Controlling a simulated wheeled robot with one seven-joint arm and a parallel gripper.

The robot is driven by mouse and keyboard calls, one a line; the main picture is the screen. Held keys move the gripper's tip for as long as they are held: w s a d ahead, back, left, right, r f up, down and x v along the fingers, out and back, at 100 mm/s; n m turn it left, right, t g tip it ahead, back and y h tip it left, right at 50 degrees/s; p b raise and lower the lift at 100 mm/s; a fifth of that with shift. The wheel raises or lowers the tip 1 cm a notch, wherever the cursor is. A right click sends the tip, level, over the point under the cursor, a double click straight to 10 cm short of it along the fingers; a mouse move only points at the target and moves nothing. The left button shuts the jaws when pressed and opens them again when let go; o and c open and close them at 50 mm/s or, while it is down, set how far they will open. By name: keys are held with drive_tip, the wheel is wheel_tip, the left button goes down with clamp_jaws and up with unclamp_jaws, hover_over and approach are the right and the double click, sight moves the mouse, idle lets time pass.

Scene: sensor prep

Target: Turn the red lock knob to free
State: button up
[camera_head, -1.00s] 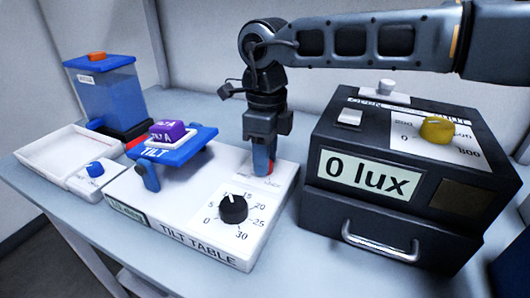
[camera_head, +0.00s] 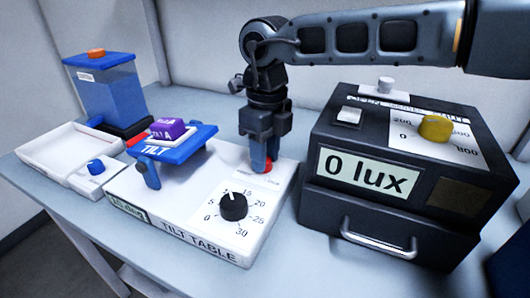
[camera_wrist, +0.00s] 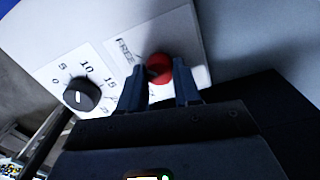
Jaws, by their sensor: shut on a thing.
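The red lock knob (camera_head: 268,167) sits on the right part of the white tilt table panel (camera_head: 190,240). In the wrist view the red knob (camera_wrist: 159,67) shows as a round red cap between the two fingers. My gripper (camera_head: 264,158) points down over the knob with its fingers around it, and it also shows in the wrist view (camera_wrist: 160,82). It is shut on the knob. A label beside the knob (camera_wrist: 125,50) is partly readable, starting like "FREE"; the rest is hidden, so I cannot tell the knob's setting.
A black angle dial (camera_head: 233,206) stands in front of the knob. The blue tilt platform (camera_head: 180,145) carries a purple block (camera_head: 168,129) to the left. A dark lux box (camera_head: 330,140) reading "0 lux" stands close on the right. A blue-lidded container (camera_head: 105,90) is at the back left.

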drive_tip(key=o, duration=1.1)
drive_tip(key=shift+c, duration=0.2)
drive_tip(key=shift+r, duration=0.1)
wheel_tip(320, 180, up, 8)
drive_tip(key=shift+w+d+f, duration=0.1)
drive_tip(key=shift+w+f, duration=0.05)
